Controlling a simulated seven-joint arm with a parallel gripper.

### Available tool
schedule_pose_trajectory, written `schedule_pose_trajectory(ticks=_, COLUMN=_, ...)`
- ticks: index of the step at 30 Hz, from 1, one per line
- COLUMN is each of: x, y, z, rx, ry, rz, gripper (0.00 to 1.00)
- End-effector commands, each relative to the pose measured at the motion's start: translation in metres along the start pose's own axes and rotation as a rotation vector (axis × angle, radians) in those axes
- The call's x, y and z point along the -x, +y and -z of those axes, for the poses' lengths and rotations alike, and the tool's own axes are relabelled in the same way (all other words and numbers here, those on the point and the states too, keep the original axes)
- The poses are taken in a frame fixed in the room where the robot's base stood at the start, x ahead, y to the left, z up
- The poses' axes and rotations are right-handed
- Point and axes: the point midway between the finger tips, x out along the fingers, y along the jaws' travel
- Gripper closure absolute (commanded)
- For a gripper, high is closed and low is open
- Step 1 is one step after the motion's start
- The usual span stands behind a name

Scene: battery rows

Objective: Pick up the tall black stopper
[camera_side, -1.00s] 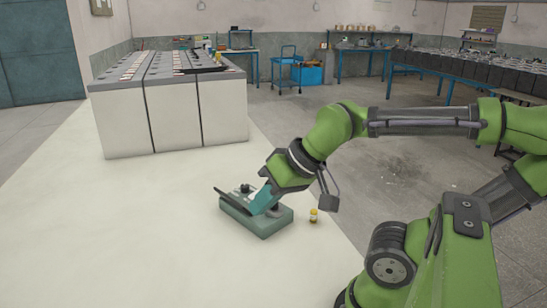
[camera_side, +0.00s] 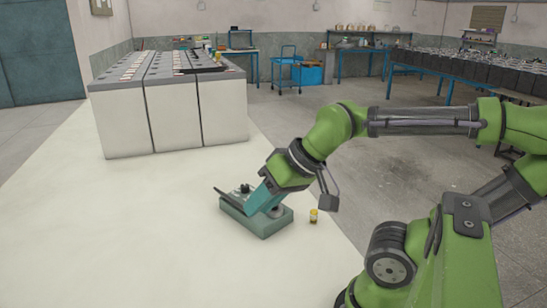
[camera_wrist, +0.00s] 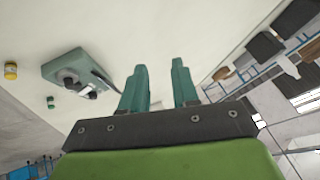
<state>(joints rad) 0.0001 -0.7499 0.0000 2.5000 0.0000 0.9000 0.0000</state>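Another dark round piece (camera_side: 275,210) shows at the right, partly behind a finger. I cannot tell which is the tall one. My gripper (camera_side: 257,203) is low over the box in the side view. In the wrist view my gripper (camera_wrist: 159,66) has its two teal fingers apart with nothing between them. There the box (camera_wrist: 72,59) lies left of the fingers, with dark pieces (camera_wrist: 68,78) on it.
A small yellow-topped jar (camera_side: 313,216) stands right of the box; it also shows in the wrist view (camera_wrist: 11,70). A small green piece (camera_wrist: 50,102) lies near it. Large white battery blocks (camera_side: 173,118) stand behind. The bench top left of the box is clear.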

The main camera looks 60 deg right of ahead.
Motion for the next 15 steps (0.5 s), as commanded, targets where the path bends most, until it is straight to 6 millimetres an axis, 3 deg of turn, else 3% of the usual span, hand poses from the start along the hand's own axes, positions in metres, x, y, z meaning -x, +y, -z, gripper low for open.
schedule_pose_trajectory(ticks=1, x=0.0, y=0.0, z=0.0, rx=0.0, ry=0.0, rz=0.0, gripper=0.62)
schedule_pose_trajectory(ticks=5, x=0.0, y=0.0, z=0.0, rx=0.0, ry=0.0, rz=0.0, gripper=0.45)
schedule_pose_trajectory(ticks=12, x=0.0001, y=0.0005, z=0.0003, rx=-0.002, ry=0.001, rz=-0.001, gripper=0.45)
schedule_pose_trajectory(ticks=15, x=-0.0066, y=0.0095, z=0.0018, rx=-0.034, ry=-0.019, rz=-0.029, gripper=0.45)
